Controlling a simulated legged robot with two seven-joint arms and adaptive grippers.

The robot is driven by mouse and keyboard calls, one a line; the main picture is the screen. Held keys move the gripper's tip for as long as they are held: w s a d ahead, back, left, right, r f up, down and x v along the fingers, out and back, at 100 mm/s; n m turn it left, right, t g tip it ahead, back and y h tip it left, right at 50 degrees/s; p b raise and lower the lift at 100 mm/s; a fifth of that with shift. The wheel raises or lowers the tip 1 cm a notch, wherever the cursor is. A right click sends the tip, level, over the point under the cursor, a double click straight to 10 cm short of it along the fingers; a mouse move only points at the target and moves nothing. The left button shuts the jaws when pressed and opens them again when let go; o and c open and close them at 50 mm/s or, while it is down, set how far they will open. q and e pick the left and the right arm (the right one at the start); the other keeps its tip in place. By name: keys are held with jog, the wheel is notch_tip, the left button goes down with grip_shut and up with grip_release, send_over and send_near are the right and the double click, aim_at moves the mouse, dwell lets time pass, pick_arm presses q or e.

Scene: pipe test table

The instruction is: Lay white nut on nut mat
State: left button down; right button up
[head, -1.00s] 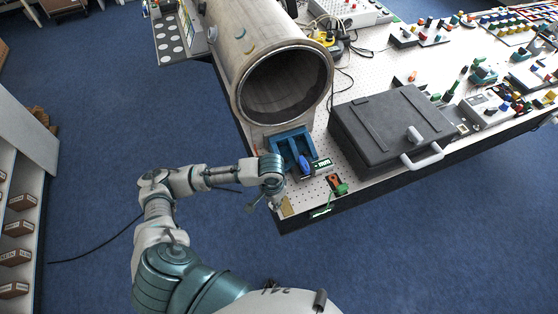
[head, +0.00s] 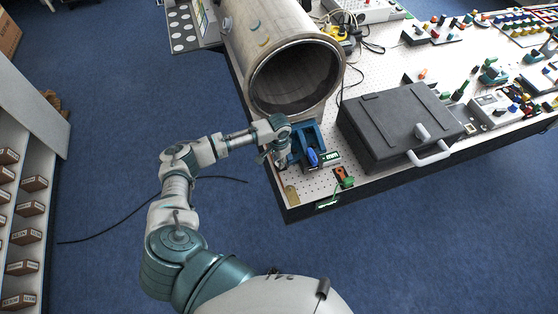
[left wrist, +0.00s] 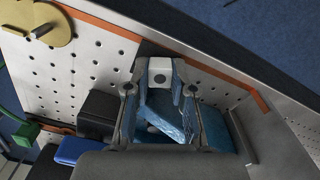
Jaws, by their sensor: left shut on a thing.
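My left gripper (head: 281,160) is low over the near left corner of the table, at the left side of a blue tray (head: 305,141). In the left wrist view the left gripper (left wrist: 160,70) is shut on a white block with a dark round hole, the white nut (left wrist: 160,77). The nut sits between the fingertips, and the blue tray shows below it between the fingers. The nut cannot be made out in the head view. I cannot tell which surface is the nut mat. My right gripper is not in view.
A large pipe (head: 290,70) stands behind the tray. A blue-handled tool (head: 312,157) is at the tray's front, and a dark case (head: 400,128) lies to the right. A brass-coloured plate (head: 291,195) lies at the near corner. Perforated tabletop (head: 310,187) is bare beside it.

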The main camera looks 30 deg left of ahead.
pick_arm(q)
jog(key=shift+f, duration=0.25)
jog(key=shift+d, duration=0.45)
jog(key=c, duration=1.2)
grip_release()
jog(key=shift+o, duration=1.1)
jog(key=shift+d, duration=0.1)
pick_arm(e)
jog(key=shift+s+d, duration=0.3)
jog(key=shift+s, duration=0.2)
